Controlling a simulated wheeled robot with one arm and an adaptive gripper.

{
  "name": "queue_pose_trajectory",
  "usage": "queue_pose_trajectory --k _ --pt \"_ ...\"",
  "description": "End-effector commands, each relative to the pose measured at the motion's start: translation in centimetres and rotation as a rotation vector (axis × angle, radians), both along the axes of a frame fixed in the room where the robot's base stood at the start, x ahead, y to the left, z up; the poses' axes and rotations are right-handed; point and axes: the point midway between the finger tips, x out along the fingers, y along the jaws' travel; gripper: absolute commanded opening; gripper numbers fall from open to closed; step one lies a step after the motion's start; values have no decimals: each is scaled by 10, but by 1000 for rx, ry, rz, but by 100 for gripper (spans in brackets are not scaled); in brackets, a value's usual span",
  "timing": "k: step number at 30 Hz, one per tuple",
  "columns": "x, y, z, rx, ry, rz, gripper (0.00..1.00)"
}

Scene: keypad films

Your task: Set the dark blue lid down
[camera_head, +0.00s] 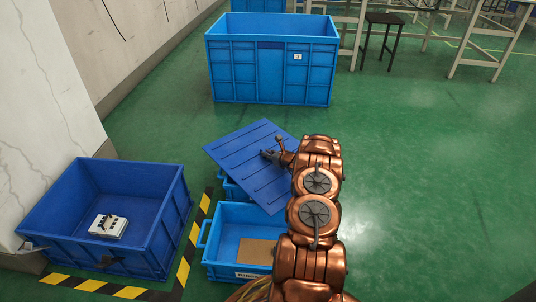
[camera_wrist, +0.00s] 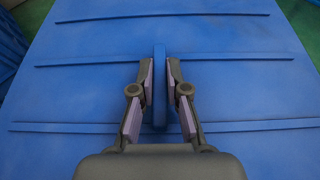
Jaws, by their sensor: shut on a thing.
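The dark blue lid (camera_head: 243,150) is a flat ribbed panel, held tilted in the head view, above and behind the light blue crate. My gripper (camera_head: 270,156) is at the lid's middle. In the wrist view my gripper (camera_wrist: 160,90) is shut on a raised upright handle of the lid (camera_wrist: 80,90), with a pad on each side. The lid fills most of the wrist view. Part of the lid's right side is hidden behind my arm in the head view. I cannot tell whether the lid touches anything below it.
An open light blue crate (camera_head: 208,253) holding a cardboard piece (camera_head: 256,252) stands in front of the lid. Another blue crate edge (camera_head: 229,187) shows under the lid. A dark blue bin (camera_head: 170,222) holding a white device (camera_head: 108,226) stands left. A large blue bin (camera_head: 270,85) stands behind. Green floor (camera_head: 430,170) is clear at right.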

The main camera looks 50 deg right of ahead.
Motion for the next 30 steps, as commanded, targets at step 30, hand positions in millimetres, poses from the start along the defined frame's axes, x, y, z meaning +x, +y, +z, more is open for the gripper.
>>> queue_pose_trajectory --k 30 --pt "1 0 -11 -1 -1 1 33"
